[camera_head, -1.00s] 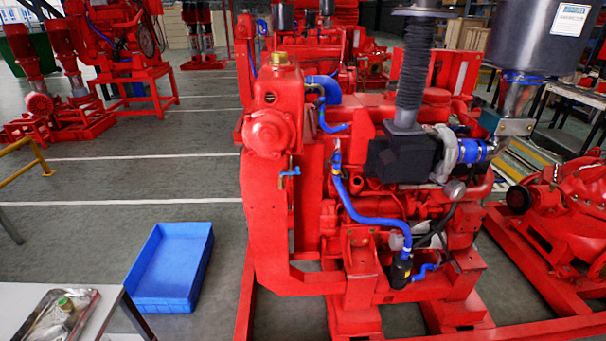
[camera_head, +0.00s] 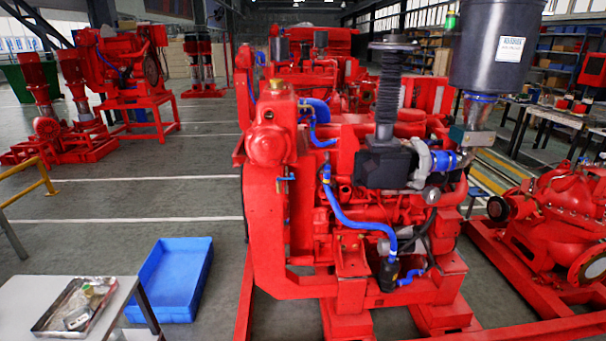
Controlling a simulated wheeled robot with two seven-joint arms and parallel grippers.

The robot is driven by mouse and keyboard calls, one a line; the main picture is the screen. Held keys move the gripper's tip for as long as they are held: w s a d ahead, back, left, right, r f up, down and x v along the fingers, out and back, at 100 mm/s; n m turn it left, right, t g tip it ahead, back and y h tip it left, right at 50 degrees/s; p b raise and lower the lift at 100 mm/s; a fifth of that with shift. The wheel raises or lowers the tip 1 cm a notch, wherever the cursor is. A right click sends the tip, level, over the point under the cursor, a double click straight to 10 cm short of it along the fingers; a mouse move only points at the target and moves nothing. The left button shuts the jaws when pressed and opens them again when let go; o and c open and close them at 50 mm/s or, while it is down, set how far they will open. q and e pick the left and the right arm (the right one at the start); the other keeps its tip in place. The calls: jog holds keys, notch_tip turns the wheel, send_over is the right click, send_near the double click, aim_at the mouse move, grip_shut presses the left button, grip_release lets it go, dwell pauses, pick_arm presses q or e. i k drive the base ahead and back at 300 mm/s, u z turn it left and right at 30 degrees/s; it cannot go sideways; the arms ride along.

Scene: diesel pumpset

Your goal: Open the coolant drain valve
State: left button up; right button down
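The red diesel pumpset (camera_head: 300,230) stands in the middle of the head view. A small valve with a blue lever (camera_head: 286,179) sits on the side of its upright red housing, below the rounded part with the brass cap (camera_head: 277,86). The lever looks roughly level; I cannot tell from it how the valve is set. It is small in the picture, and its outlet is hard to make out. Neither of my grippers is in view.
A blue bin (camera_head: 172,280) stands on the floor left of the pumpset. A white table (camera_head: 25,295) with a metal tray (camera_head: 47,327) holding small items is at the lower left. A yellow rail (camera_head: 47,180) is at the left edge. Open grey floor lies between.

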aim_at(292, 175)
jog(key=z, duration=0.15)
jog(key=i, duration=1.5)
jog(key=u, duration=0.65)
